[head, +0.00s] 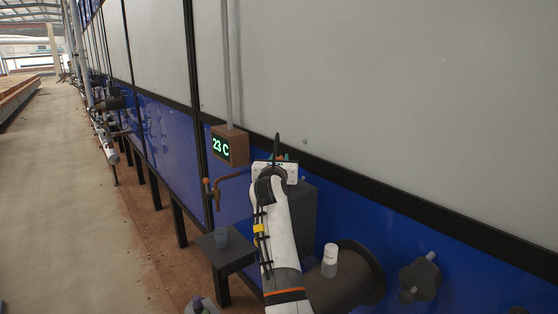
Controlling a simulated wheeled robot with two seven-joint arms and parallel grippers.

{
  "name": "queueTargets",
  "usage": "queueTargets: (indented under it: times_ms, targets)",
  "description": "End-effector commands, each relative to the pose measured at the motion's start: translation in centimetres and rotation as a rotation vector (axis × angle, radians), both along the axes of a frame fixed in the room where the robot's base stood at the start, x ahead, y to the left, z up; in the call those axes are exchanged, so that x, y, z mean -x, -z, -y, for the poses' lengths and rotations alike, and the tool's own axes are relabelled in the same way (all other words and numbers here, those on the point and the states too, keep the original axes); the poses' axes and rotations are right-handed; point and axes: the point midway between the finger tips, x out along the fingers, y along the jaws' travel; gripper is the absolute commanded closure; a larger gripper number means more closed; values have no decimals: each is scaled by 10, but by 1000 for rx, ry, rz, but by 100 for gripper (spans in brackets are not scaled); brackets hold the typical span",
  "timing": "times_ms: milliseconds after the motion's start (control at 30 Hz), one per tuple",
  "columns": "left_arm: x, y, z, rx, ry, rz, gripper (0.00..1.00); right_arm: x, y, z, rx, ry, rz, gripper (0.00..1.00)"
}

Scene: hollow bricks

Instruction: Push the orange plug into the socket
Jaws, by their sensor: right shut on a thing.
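My right arm reaches up from the bottom, and its right gripper (277,160) is at the wall, above a dark grey box (307,208). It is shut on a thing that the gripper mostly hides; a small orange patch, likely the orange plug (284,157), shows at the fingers. I cannot make out the socket, nor whether the plug touches or enters it. My left gripper is not in view.
A brown display box (230,146) reading 23 C hangs left of the gripper. A white bottle (329,260) stands on a brown cylinder (350,283). A dark valve (418,279) is at right.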

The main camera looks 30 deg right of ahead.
Motion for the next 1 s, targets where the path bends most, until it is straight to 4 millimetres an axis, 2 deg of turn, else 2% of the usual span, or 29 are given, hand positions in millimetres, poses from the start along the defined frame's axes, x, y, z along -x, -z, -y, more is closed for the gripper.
queueTargets:
  times_ms: [133,167,300,667,767,1000]
  targets:
    - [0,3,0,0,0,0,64,0,5,0,0,0,0,95]
    - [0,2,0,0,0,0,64,0,3,0,0,0,0,68]
    - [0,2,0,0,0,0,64,0,3,0,0,0,0,47]
    - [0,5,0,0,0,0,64,4,5,-4,-1,0,1,47]
    - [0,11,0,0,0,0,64,13,6,-13,1,-1,2,47]
    - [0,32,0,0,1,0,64,53,7,-46,-2,-3,4,47]
